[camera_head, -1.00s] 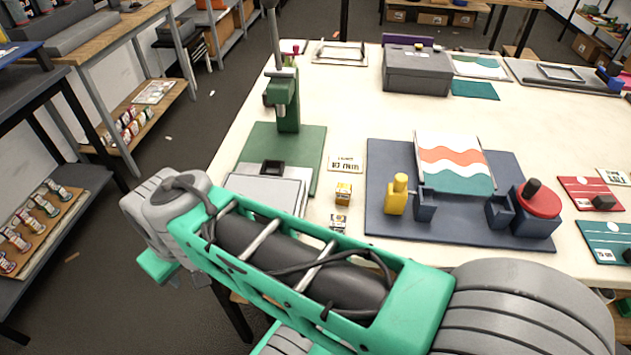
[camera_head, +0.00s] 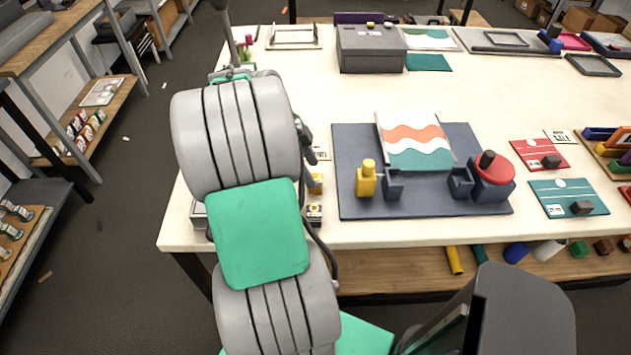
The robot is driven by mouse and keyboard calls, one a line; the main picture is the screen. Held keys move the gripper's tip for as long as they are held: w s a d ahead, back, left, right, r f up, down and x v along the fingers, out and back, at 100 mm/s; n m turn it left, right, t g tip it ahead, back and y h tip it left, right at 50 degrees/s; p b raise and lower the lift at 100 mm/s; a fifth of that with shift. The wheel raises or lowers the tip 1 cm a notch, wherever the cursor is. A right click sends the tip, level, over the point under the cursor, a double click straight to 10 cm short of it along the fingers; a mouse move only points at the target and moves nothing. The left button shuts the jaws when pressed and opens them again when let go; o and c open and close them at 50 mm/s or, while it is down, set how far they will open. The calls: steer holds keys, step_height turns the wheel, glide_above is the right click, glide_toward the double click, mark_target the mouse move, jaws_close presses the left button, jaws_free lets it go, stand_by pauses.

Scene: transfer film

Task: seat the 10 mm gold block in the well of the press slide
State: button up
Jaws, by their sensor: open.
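A grey corner (camera_head: 199,214), likely of the press slide, shows at the left of my arm near the table's front edge. The well and most of the green press are hidden behind my arm. My gripper is not clearly visible; my arm's grey and green links cover that area.
A navy board (camera_head: 420,207) with a yellow bottle-shaped piece (camera_head: 366,180), a wavy-striped panel (camera_head: 415,140) and a red round knob (camera_head: 493,168) lies right of my arm. A grey box (camera_head: 372,50) stands at the back. The cream tabletop (camera_head: 300,92) is clear between them.

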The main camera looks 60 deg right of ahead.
mark_target(318, 177)
steer(key=x, duration=0.2)
steer(key=shift+s+f, duration=0.1)
steer(key=shift+f, duration=0.2)
jaws_close()
stand_by(0.3)
